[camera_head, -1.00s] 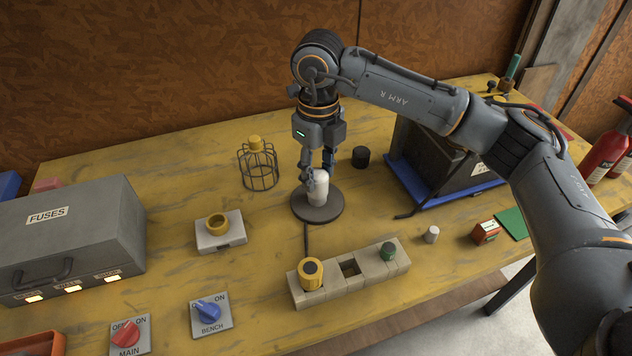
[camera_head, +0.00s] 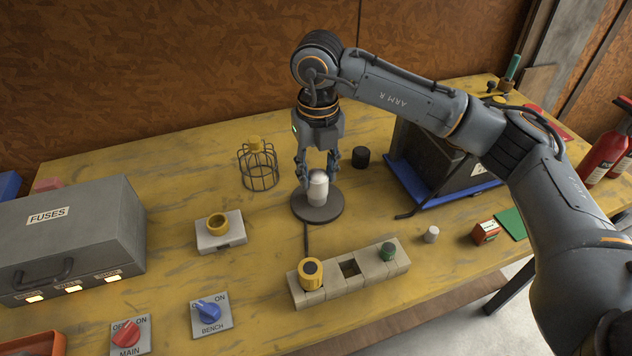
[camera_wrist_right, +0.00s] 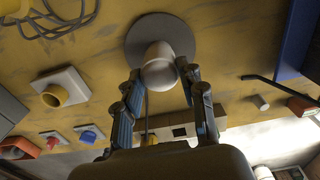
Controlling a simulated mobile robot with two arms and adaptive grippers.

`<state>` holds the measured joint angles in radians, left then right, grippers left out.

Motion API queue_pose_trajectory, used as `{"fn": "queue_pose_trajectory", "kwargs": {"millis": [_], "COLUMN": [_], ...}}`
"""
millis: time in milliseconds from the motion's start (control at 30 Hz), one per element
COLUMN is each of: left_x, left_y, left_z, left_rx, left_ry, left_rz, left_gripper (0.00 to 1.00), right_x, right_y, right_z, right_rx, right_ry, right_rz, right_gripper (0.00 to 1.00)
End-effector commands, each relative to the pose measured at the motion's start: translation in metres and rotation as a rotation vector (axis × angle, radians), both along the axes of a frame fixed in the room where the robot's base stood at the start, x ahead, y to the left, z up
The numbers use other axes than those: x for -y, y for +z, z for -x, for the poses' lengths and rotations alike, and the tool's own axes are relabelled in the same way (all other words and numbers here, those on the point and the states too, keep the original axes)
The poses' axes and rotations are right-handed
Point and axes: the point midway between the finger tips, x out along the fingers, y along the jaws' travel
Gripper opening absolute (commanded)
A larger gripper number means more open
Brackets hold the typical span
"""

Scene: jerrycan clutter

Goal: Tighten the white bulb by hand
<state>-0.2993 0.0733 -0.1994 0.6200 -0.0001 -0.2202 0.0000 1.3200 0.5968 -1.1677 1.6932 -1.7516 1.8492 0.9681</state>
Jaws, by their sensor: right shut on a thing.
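The white bulb (camera_head: 318,187) stands upright on a round dark base (camera_head: 329,213) in the middle of the bench. In the right wrist view the white bulb (camera_wrist_right: 159,68) sits between the two fingers. My right gripper (camera_head: 318,180) comes down from above and behind and is shut on the bulb, one finger on each side. The right wrist view shows both fingertips (camera_wrist_right: 160,77) against its sides. My left gripper is in no view.
A wire cage (camera_head: 259,168) stands left of the base and a black cylinder (camera_head: 360,157) right of it. A yellow-ringed socket block (camera_head: 219,233), a beige block row (camera_head: 347,275), a grey fuse box (camera_head: 65,235) and a blue tray (camera_head: 408,183) surround it.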

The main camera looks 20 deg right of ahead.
Motion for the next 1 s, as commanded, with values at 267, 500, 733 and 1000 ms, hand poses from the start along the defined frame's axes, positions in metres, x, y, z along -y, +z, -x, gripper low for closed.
{"fn": "queue_pose_trajectory", "kwargs": {"millis": [267, 500, 733, 1000], "left_x": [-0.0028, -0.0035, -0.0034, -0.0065], "left_y": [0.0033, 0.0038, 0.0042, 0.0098], "left_z": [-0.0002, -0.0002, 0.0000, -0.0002], "left_rx": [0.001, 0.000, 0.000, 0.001], "left_ry": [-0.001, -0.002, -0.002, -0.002], "left_rz": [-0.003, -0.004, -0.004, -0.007], "left_gripper": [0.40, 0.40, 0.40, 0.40], "right_x": [-0.0004, -0.0005, -0.0005, -0.0010], "right_y": [0.0000, -0.0004, -0.0002, 0.0003], "right_z": [0.0001, 0.0000, 0.0000, -0.0001], "right_rx": [-0.001, 0.000, 0.000, -0.001], "right_ry": [-0.320, -0.428, -0.439, -0.750], "right_rz": [0.001, 0.001, 0.000, 0.000], "right_gripper": [0.12, 0.12, 0.12, 0.12]}}
